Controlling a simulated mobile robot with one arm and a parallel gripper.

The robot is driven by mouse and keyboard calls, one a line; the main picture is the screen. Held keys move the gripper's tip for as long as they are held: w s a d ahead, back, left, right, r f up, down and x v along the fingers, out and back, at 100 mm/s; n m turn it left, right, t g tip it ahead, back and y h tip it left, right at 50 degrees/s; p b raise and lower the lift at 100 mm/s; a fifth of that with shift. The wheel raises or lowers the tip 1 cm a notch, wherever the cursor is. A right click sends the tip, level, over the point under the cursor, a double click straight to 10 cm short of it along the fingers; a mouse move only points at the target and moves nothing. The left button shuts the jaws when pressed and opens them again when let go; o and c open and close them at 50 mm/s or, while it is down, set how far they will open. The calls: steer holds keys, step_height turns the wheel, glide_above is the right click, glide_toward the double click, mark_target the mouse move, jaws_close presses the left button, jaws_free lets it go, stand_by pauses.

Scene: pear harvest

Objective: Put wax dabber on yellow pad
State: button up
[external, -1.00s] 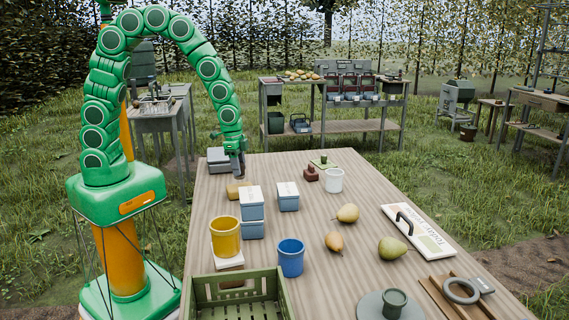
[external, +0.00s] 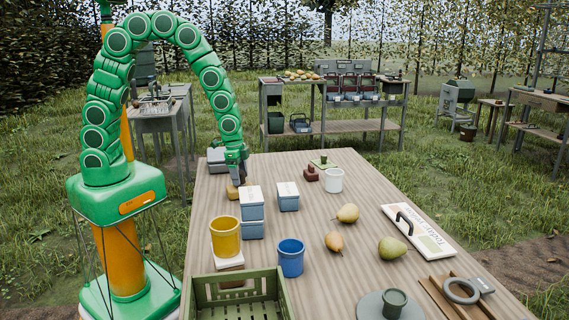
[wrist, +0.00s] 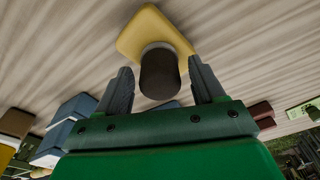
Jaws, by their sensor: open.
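A dark, round-ended handle (wrist: 159,76) with a pale collar, which I take for the wax dabber, shows in the wrist view. It appears over the yellow pad (wrist: 140,30); whether it rests on it or is joined to it I cannot tell. The yellow pad (external: 232,194) lies on the table near its left edge in the external view. My gripper (wrist: 163,82) is open, with one finger on each side of the dark handle and visible gaps. In the external view my gripper (external: 237,181) is low over the pad and hides the handle.
Blue-grey boxes (external: 251,211) stand just in front of the pad. A grey box (external: 216,157) is behind it. A red block (external: 311,175), white cup (external: 333,180) and green pad (external: 318,164) stand to the right.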

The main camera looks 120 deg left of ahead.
step_height(320, 180, up, 12)
steer(key=s, duration=0.1)
steer(key=shift+s+d, duration=0.2)
steer(key=shift+d, duration=0.05)
stand_by(0.5)
steer(key=shift+r, duration=0.1)
